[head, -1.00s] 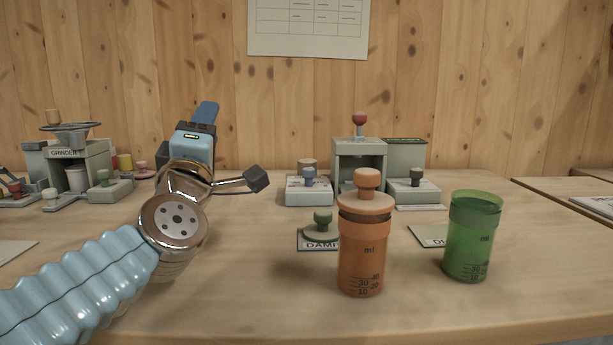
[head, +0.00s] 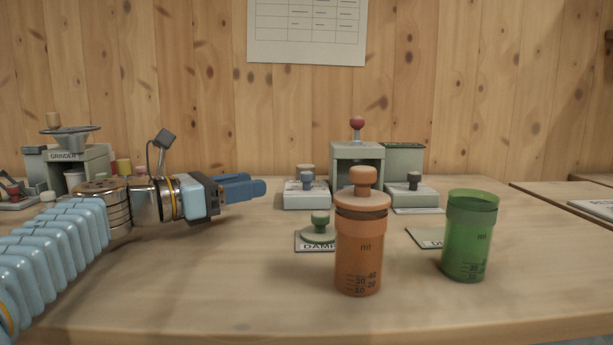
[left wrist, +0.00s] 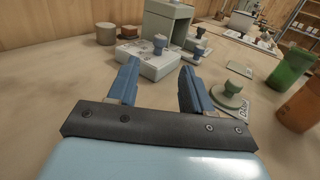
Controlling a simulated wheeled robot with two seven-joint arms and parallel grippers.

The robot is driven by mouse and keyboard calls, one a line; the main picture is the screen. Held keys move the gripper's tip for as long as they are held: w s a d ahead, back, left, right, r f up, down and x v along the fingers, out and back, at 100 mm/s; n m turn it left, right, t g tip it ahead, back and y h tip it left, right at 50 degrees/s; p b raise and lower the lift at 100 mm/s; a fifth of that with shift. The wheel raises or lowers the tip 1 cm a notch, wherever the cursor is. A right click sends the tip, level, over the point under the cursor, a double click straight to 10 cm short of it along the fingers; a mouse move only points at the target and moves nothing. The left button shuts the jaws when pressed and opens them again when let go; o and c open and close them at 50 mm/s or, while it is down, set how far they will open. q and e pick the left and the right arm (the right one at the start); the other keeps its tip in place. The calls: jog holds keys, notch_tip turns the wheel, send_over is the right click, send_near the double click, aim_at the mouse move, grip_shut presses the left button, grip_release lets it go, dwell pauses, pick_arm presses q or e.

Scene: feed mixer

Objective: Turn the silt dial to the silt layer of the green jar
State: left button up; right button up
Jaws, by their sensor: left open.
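The green jar (head: 468,240) stands open and upright at the right of the table; its layers cannot be made out. It also shows in the left wrist view (left wrist: 291,69). A pale box with a blue knob (head: 307,180) stands in the middle, and a similar box with a dark knob (head: 414,181) stands to its right. I cannot read which is the silt dial. My left gripper (head: 258,187) is open and empty, pointing right, left of the blue-knob box. In the left wrist view the blue knob (left wrist: 160,43) lies ahead of the open fingers (left wrist: 158,84). My right gripper is out of view.
An orange jar (head: 359,255) with a knobbed lid stands at front centre. Behind it are a green knobbed disc (head: 319,229) on a partly hidden label and a machine with a red knob (head: 357,160). A grinder (head: 75,160) stands at left. The front left-centre table is clear.

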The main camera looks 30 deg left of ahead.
aim_at(305, 176)
pick_arm(q)
jog(key=p+x, duration=0.1)
jog(key=x, duration=1.2)
jog(key=shift+w+d, duration=0.15)
jog(key=shift+c, duration=0.5)
jog(key=c, duration=0.8)
jog(key=shift+n+t+y, duration=0.3)
jog(key=shift+n+y, duration=0.1)
jog(key=shift+y, duration=0.2)
jog(key=shift+d+n+y+b, duration=0.1)
jog(key=shift+n+y+b, duration=0.2)
jog(key=shift+n+y, duration=0.45)
jog(key=shift+n+t+y+p, duration=0.2)
jog(key=shift+n+y, duration=1.05)
jog(key=shift+y, duration=0.9)
jog(key=shift+n+t+y+p, duration=0.15)
jog(key=shift+n+y, duration=1.05)
jog(key=shift+y, duration=1.2)
